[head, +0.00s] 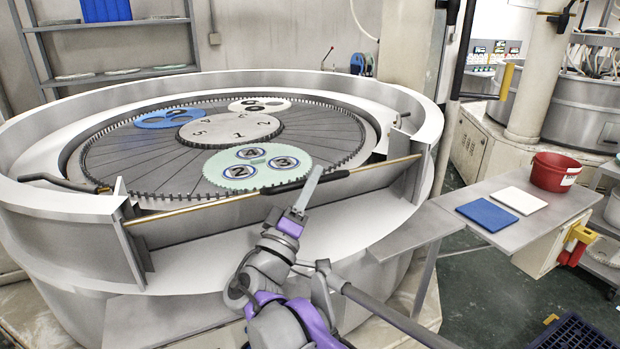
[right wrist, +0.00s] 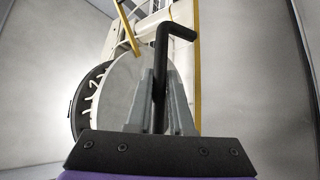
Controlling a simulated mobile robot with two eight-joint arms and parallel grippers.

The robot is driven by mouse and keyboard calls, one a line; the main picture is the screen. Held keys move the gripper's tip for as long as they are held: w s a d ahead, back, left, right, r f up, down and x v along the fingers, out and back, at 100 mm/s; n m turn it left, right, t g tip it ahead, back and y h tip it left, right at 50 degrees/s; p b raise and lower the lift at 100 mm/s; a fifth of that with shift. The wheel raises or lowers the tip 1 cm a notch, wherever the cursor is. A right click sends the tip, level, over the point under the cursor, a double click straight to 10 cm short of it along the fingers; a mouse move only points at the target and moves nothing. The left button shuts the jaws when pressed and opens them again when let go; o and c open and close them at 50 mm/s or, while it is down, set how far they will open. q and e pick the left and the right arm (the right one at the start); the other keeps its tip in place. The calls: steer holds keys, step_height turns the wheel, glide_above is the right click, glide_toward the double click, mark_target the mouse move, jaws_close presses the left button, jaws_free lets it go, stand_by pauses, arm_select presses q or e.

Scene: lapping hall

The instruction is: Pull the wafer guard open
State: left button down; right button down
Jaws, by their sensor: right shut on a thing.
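The wafer guard (head: 205,226) is a grey panel across the front opening of the round lapping machine, with a brass-coloured rod along its top edge. A black handle (head: 275,189) sits on that edge. My right gripper (head: 309,187) reaches it from below and is shut on it. In the right wrist view the black handle (right wrist: 161,65) stands between the two grey fingers (right wrist: 160,100), its bent end pointing right above them. Part of the handle is hidden by a finger in the head view. My left gripper is not in view.
Behind the guard lies the toothed lapping plate (head: 110,165) with blue, white and pale green (head: 215,168) carriers. A side table (head: 545,220) at right holds a blue pad (head: 487,213), a white pad (head: 518,200) and a red bucket (head: 555,172). A dark crate (head: 575,335) stands on the floor.

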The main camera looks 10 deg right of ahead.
steer(key=c, duration=0.8)
jaws_free()
steer(key=v, duration=1)
steer(key=shift+s+a+f, duration=0.15)
steer(key=shift+s+a, duration=0.05)
steer(key=shift+s, duration=0.05)
